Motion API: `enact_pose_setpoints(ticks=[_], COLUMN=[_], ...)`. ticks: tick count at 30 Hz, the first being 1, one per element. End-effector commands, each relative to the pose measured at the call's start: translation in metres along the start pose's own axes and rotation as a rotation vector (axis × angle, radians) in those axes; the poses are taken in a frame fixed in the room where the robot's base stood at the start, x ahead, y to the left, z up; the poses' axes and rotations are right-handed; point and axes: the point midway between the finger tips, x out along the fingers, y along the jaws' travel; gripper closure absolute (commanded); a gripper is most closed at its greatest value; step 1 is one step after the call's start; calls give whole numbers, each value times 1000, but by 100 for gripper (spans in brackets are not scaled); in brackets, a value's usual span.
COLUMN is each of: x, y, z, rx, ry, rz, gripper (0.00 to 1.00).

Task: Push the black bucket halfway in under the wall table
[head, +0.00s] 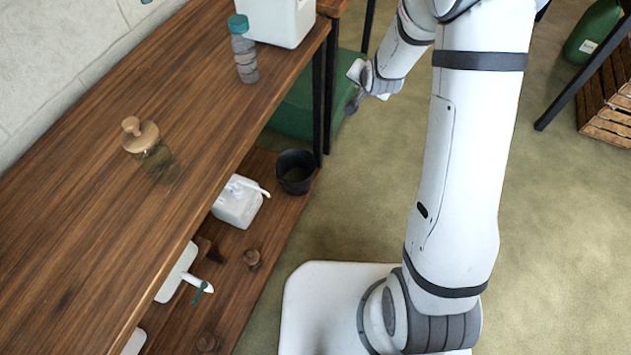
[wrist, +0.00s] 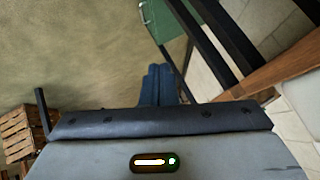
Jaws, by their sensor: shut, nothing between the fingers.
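A small black bucket (head: 295,172) stands upright at the far end of the lower shelf of the wooden table along the wall (head: 90,170). Its open top faces up. My gripper (head: 354,104) is beyond and to the right of the bucket, over the floor side of the table legs, beside a green box (head: 300,108). The bucket does not show in the wrist view, where the green box (wrist: 163,20) is ahead of the fingers.
Black table legs (head: 319,95) stand between the bucket and my gripper. White pump containers (head: 238,203) are on the lower shelf. A bottle (head: 244,52) and a lidded jar (head: 150,150) stand on top. A wooden crate (head: 608,110) is at right. Carpet (head: 560,240) is free.

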Motion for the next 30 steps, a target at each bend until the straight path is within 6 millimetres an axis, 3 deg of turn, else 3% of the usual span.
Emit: enact_pose_setpoints(ticks=[1,6,11,15,21,24,30], x=[39,130,205,260,319,338,350], y=[8,20,40,63,108,135,184], z=[21,66,122,179,272,321,404], rx=[31,156,277,384,539,616,748], ry=[13,87,142,177,206,211,208], rz=[-20,-123,-231,-334,-491,-573,-716], gripper=[100,100,100,100,100,100,100])
